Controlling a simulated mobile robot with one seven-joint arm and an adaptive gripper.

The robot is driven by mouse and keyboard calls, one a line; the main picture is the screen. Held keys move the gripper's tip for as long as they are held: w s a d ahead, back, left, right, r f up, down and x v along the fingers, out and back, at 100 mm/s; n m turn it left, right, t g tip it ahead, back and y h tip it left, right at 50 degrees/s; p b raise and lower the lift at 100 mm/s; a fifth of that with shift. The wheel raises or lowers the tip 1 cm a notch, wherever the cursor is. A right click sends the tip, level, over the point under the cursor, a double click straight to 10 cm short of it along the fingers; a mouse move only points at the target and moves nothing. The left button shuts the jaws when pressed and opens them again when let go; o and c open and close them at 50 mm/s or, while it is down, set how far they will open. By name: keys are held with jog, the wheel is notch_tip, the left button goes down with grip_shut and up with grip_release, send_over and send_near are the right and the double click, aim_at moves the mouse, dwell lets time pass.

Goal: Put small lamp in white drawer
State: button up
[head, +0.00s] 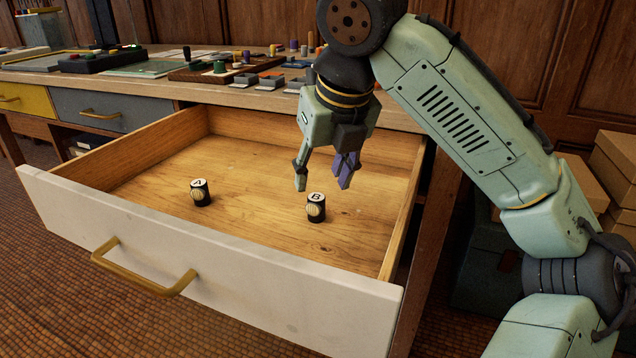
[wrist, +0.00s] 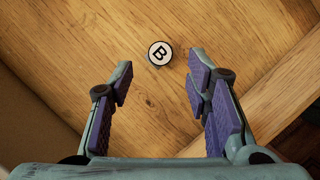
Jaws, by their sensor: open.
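The white drawer (head: 250,285) is pulled wide open, with a brass handle and a bare wooden inside. Two small dark cylinders with white lettered tops stand upright on its floor: one marked A (head: 201,194) at the left, one marked B (head: 316,209) at the right. I cannot tell whether either is the small lamp; nothing else in view is clearly a lamp. My gripper (head: 323,180) is open and empty, pointing down above the drawer's right part. In the wrist view, the B cylinder (wrist: 160,53) shows just beyond the open fingertips (wrist: 161,72), apart from them.
The desk top (head: 225,92) behind the drawer carries trays, boards and several small coloured pieces. A grey drawer (head: 105,110) and a yellow drawer (head: 25,101) are shut at the left. Cardboard boxes (head: 612,165) stand at the right. Most of the white drawer's floor is free.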

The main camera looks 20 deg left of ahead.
jog(key=p+v, duration=0.1)
jog(key=v, duration=0.4)
jog(key=shift+r, duration=0.1)
dwell(0.3)
